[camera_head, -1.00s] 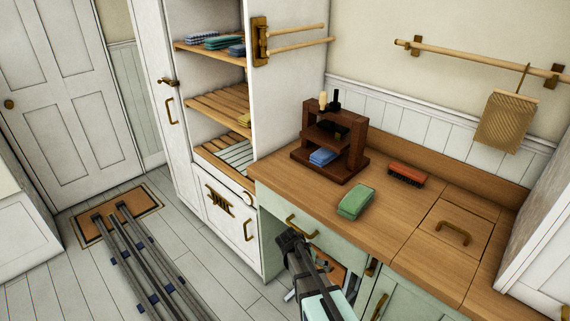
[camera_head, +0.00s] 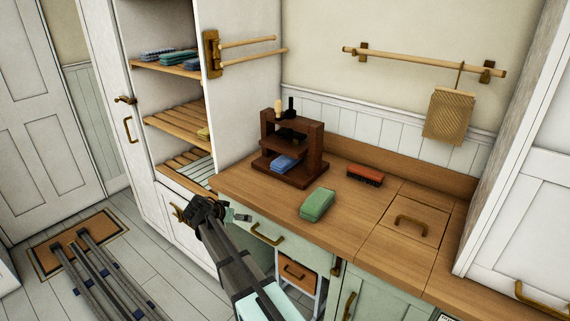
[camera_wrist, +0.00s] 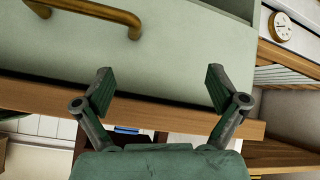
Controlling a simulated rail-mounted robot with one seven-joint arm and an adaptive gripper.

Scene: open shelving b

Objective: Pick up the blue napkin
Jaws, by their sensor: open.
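A folded blue napkin (camera_head: 285,163) lies on the bottom level of a small dark brown wooden stand (camera_head: 312,155) at the back of the counter. Part of the stand frames it. My gripper (camera_head: 240,216) is open and empty, in front of the counter's left front corner, apart from the napkin and lower than the counter top. In the wrist view my spread fingers (camera_wrist: 160,88) show against the green drawer front and the wooden counter edge. A small blue patch (camera_wrist: 127,130) beyond the edge is probably the napkin, mostly hidden.
A green folded cloth (camera_head: 317,205) and a red-brown brush (camera_head: 365,175) lie on the counter (camera_head: 260,192). A tall white shelf unit (camera_head: 245,110) holds more folded cloths. A drawer handle (camera_head: 267,234) juts out near my arm.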

